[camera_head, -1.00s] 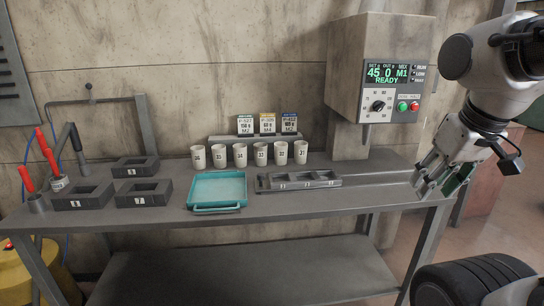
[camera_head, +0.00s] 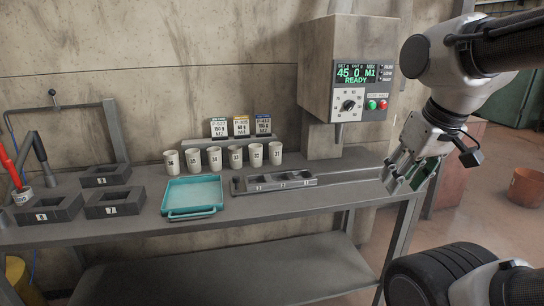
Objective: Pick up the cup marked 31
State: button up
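Several white cups stand upright in a row at the back of the bench. The rightmost cup (camera_head: 275,154) has a small mark that looks like 31, though the print is tiny. The cup to its left (camera_head: 256,156) looks marked 32. My gripper (camera_head: 405,176) is at the right end of the bench, well to the right of the cups.
A teal tray (camera_head: 192,194) lies in front of the left cups. A grey slotted fixture (camera_head: 272,181) is in front of the right cups. A label stand (camera_head: 227,143) is behind them. A control box (camera_head: 357,75) hangs at the back right. Dark square frames (camera_head: 114,203) sit left.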

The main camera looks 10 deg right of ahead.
aim_at(274, 148)
jog(key=i+l, duration=0.15)
jog(key=i, duration=0.45)
jog(key=i+l, duration=0.1)
jog(key=i, duration=0.5)
